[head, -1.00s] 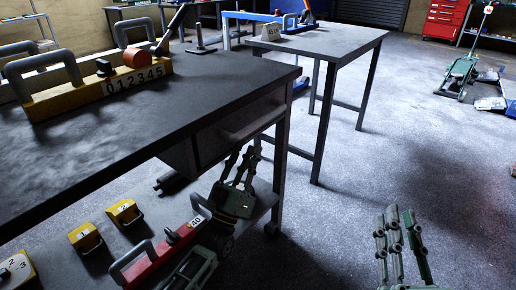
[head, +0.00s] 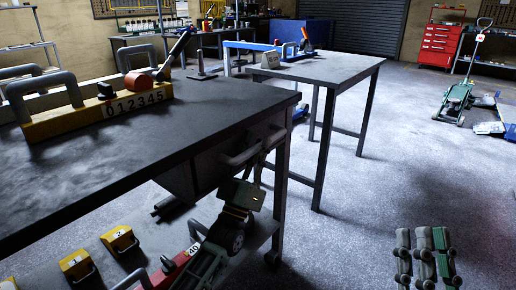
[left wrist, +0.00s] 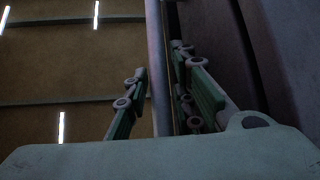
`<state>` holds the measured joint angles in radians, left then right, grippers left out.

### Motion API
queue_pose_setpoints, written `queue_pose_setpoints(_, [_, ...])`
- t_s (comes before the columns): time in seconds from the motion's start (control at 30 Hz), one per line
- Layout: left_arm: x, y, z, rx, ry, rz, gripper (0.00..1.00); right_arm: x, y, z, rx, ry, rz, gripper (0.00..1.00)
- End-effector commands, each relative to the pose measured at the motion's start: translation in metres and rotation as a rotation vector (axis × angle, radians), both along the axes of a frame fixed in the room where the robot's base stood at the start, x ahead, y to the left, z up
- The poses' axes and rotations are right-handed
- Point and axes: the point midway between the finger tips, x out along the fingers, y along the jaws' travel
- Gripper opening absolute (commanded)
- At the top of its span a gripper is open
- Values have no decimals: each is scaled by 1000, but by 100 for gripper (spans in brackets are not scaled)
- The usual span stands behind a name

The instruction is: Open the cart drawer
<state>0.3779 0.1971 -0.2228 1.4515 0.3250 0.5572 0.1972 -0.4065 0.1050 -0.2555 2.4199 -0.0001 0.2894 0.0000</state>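The cart (head: 120,150) stands at the left, with a dark top. Its drawer (head: 208,172) sits under the top at the right end and looks shut. The drawer has a grey bar handle (head: 238,157). My left gripper (head: 264,148) is up at the handle, its fingers pointing upward. In the left wrist view, the gripper (left wrist: 160,90) is open. A long bar (left wrist: 158,60), apparently the handle, runs between its fingers. I cannot tell whether they touch it. My right gripper (head: 425,240) is low at the right, away from the cart; its opening is unclear.
A yellow numbered block with grey handles (head: 100,112) stands on the cart top. Yellow weights (head: 78,263) and a red piece (head: 165,272) lie on the lower shelf. A second table (head: 335,68) stands behind. Open floor lies to the right, with a green trolley jack (head: 456,100) farther back.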

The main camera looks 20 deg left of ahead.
Motion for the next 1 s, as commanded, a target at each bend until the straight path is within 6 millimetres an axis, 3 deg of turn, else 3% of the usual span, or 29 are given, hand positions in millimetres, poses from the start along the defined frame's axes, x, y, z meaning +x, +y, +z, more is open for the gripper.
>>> queue_pose_setpoints(0.3, [0,0,0,0,0,0,0,0,0,0,0,1,0,23])
queue_pose_setpoints(0.87, [-1,-2,0,-1,0,-1,0,2,0,-1,-3,12,-1,23])
queue_pose_setpoints(1.0, [-3,-7,0,-3,1,-3,0,10,1,-12,-22,80,-3,23])
